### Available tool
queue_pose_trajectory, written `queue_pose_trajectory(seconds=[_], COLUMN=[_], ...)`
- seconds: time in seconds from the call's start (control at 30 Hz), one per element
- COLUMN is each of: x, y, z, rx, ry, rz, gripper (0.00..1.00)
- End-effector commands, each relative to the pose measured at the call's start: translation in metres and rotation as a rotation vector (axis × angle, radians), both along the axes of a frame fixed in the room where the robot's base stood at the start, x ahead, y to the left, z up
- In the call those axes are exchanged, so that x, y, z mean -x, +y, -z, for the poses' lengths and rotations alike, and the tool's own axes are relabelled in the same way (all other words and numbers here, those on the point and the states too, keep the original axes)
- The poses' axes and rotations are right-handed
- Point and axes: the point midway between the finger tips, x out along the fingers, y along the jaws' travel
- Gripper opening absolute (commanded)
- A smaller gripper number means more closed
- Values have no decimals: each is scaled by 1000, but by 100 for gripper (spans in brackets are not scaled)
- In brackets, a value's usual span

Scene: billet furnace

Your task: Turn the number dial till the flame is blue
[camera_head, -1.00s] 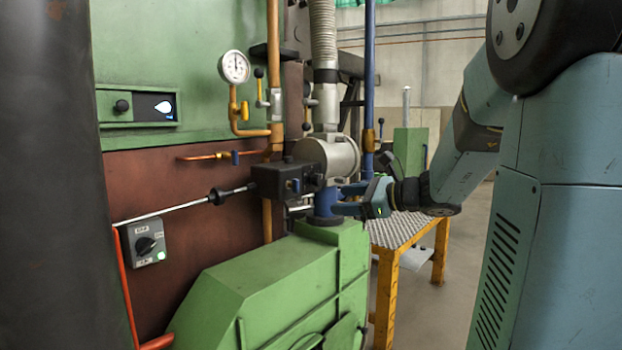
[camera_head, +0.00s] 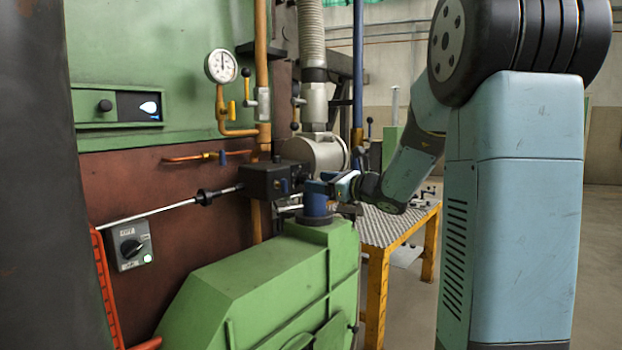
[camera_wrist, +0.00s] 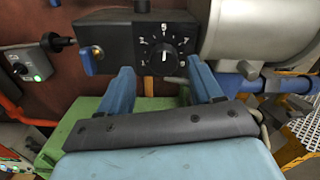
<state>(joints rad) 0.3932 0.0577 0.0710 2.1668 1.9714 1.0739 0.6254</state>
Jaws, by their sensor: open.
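The number dial (camera_wrist: 164,52) is a round black knob with white numbers around it, on the front of a black box. Its white mark points up, close to the 5. The black box (camera_head: 270,181) also shows in the head view, but its dial face is not visible there. My gripper (camera_wrist: 165,84) is open, its blue fingers on either side of and below the dial, with nothing between them. In the head view my gripper (camera_head: 326,187) is beside the box. The flame (camera_head: 150,107) shows whitish with a blue tint in a small dark window.
A blue lever (camera_wrist: 90,60) sits left of the dial on the box. A grey switch (camera_head: 129,244) with a green light is on the brown wall. A green housing (camera_head: 265,285) lies below the box. A yellow-framed table (camera_head: 377,290) stands to the right.

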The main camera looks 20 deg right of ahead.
Motion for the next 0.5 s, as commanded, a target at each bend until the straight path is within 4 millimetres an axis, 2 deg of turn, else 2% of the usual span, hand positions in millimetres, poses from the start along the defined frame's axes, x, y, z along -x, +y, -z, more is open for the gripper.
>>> queue_pose_trajectory(seconds=[0.2, 0.5], x=[-22, -32], y=[17, 24], z=[0, 0], rx=[2, 1], ry=[1, 1], rz=[0, 0], gripper=[65, 65])
